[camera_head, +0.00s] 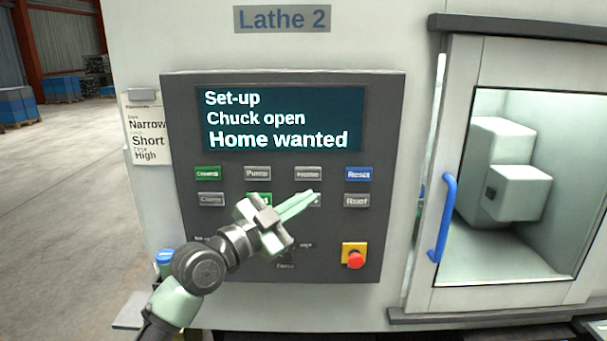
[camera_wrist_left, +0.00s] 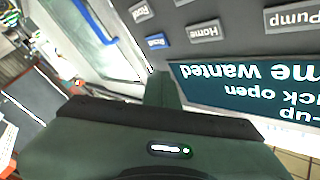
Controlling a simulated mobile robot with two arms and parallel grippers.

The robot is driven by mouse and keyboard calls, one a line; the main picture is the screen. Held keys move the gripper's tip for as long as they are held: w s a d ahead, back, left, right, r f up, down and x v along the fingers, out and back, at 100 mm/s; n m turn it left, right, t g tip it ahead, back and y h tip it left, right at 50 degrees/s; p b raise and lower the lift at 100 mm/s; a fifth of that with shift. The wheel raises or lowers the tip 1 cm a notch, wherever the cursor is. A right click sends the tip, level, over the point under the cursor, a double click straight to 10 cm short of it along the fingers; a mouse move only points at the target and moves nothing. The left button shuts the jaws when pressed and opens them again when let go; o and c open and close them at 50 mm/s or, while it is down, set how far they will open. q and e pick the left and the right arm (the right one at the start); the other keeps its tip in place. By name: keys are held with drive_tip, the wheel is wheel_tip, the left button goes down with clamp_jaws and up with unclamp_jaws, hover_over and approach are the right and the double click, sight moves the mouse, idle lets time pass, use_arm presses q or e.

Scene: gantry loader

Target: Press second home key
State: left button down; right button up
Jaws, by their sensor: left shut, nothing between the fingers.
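The grey Home key (camera_head: 308,173) is in the upper key row of the Lathe 2 control panel (camera_head: 385,130), between Pump and Reset. It also shows upside down in the left wrist view (camera_wrist_left: 204,32). My left gripper (camera_head: 311,196) is shut and empty, with its fingertips just below the Home key in the head view. It covers most of the lower-row keys beneath Pump and Home. I cannot tell whether the fingertips touch the panel. The display (camera_head: 280,118) reads "Set-up", "Chuck open", "Home wanted". My right gripper is not in view.
Beside Home are the Pump key (camera_head: 257,173) and blue Reset key (camera_head: 358,174); the Roof key (camera_head: 356,200) is below Reset. A red emergency stop button (camera_head: 355,259) sits lower right. The lathe door's blue handle (camera_head: 443,218) sticks out to the right. A label card (camera_head: 147,135) hangs left.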

use_arm(q)
drive_tip(key=shift+w, duration=0.1)
drive_tip(key=b, duration=0.7)
approach(319, 173)
drive_tip(key=w+d, duration=0.2)
drive_tip(key=d, duration=0.1)
drive_tip(key=shift+w+d+r, duration=0.2)
drive_tip(key=shift+w+r, duration=0.1)
idle(1.5)
drive_tip(key=shift+w+b, duration=0.2)
drive_tip(key=shift+b, duration=0.4)
drive_tip(key=shift+w, duration=0.2)
